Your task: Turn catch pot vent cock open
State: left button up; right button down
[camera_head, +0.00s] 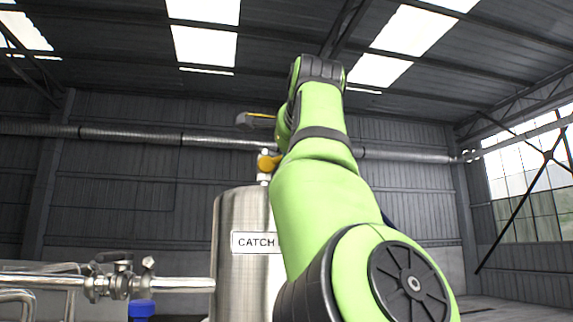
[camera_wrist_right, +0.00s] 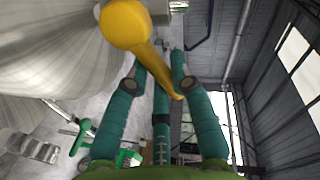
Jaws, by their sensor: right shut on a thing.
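The catch pot (camera_head: 235,275) is a steel tank with a white label reading CATCH, partly hidden by my right arm. The yellow vent cock (camera_head: 268,163) sits above its top, close beside my green arm. In the right wrist view the yellow handle (camera_wrist_right: 125,24) has a rounded end and a narrow lever running down between the teal fingers of my right gripper (camera_wrist_right: 163,58). The gripper is shut on this lever; the exact contact is hard to see. My arm hides the right gripper in the head view. My left gripper is not in view.
Steel pipework with a clamped valve (camera_head: 122,282) runs into the tank from the left, with a blue part (camera_head: 141,309) below it. A long duct (camera_head: 130,135) crosses the back wall. Left of the tank, the air above the pipework looks free.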

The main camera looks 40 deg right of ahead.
aim_at(273, 159)
jog(key=n, duration=0.1)
jog(key=r+n, duration=0.1)
jog(key=shift+w+a+r+n+h, duration=0.2)
jog(key=shift+r+n+h, duration=0.1)
jog(key=shift+h, duration=0.1)
jog(key=shift+w+a+r+n+h, duration=0.1)
jog(key=shift+a+r+n+h, duration=0.15)
jog(key=shift+n, duration=0.3)
jog(key=shift+a+r+n+h, duration=0.15)
jog(key=shift+r+n, duration=0.05)
jog(key=shift+n, duration=0.35)
jog(key=n, duration=0.1)
jog(key=a+n, duration=0.1)
jog(key=n, duration=0.1)
jog(key=shift+w+r+h, duration=0.3)
jog(key=shift+r, duration=0.1)
jog(key=shift+w+a+r+n, duration=0.15)
jog(key=shift+a+n, duration=0.1)
jog(key=shift+n, duration=0.4)
jog(key=shift+w+a+r+n, duration=0.1)
jog(key=shift+a+n, duration=0.15)
jog(key=shift+n, duration=0.4)
jog(key=c, duration=1.2)
grip_release()
jog(key=shift+c, duration=0.2)
jog(key=shift+o, duration=1)
jog(key=shift+w, duration=0.15)
jog(key=shift+w+d+f, duration=0.1)
jog(key=shift+f, duration=0.05)
